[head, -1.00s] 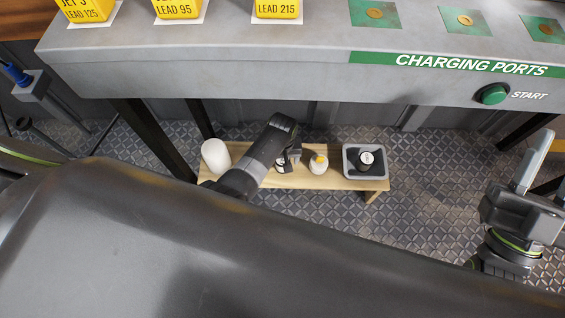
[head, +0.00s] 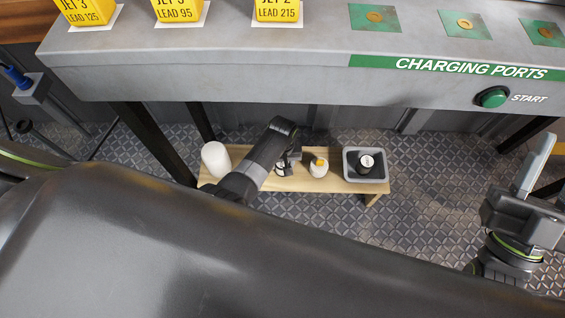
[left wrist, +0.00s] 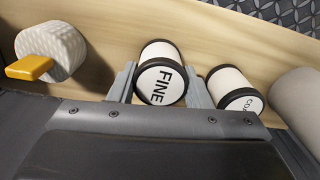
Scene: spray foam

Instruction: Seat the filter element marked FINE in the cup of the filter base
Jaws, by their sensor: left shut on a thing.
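In the left wrist view the FINE filter element (left wrist: 160,80), a white cylinder with dark rims, lies between the two fingers of my left gripper (left wrist: 158,84). The fingers are shut on its sides, with the marked end facing the camera. In the head view my left gripper (head: 288,163) is low over the wooden bench, and the element is mostly hidden by it. A similar element marked with letters starting "CO" (left wrist: 236,92) stands just right of it. My right gripper (head: 540,160) is at the right edge, away from the bench; its opening is unclear. I cannot identify the filter base for certain.
On the bench (head: 335,184) stand a white cylinder (head: 215,158), a white item with an orange top (head: 318,168), and a grey bin (head: 348,170) holding a dark cylinder with a white top (head: 366,165). The charging counter (head: 300,82) overhangs behind the bench.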

